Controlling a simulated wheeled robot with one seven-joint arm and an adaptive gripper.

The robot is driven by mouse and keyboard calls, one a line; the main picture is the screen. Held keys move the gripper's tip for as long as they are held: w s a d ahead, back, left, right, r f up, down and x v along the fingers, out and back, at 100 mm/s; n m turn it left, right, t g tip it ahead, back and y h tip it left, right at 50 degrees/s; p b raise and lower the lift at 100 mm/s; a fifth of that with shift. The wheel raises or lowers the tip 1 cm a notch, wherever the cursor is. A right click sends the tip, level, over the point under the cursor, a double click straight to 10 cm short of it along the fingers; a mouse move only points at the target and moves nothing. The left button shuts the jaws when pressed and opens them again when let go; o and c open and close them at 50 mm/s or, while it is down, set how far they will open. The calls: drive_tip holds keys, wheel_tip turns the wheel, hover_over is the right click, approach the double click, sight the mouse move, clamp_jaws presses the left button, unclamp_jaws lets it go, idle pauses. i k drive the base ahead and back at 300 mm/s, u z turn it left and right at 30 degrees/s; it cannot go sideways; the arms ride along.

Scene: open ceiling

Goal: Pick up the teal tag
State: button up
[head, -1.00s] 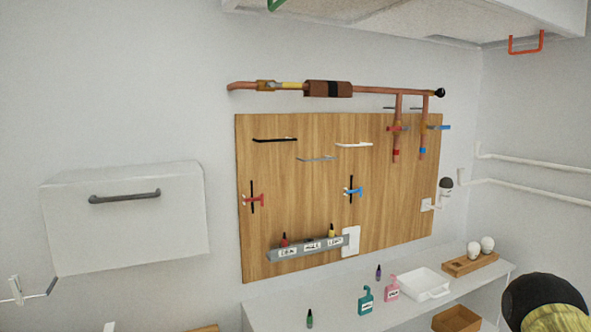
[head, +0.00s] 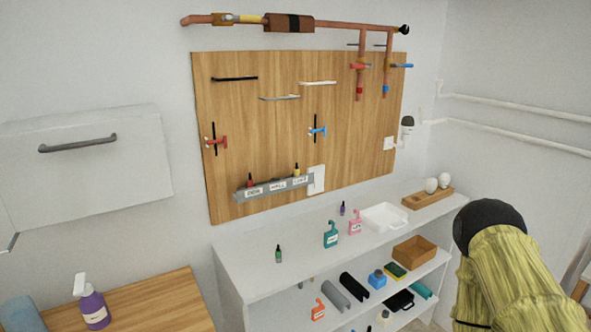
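The teal tag (head: 331,235) stands on the white top of the shelf unit, below the wooden board. It has a pale label on its front and a hooked upper end. A similar pink tag (head: 355,223) is just right of it and slightly farther back. An orange tag (head: 318,309) is on the shelf below. My gripper is not in view, so its position and whether it holds anything cannot be seen.
A green bottle (head: 279,254), purple bottle (head: 343,209) and white tray (head: 385,217) share the shelf top (head: 250,275). A wooden table (head: 150,308) is at lower left. A bulky yellow form (head: 510,275) with a black rounded top blocks the lower right.

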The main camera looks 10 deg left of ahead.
sight(331, 238)
drive_tip(key=u, duration=3.55)
drive_tip(key=k, duration=1.2)
drive_tip(key=z, duration=1.7)
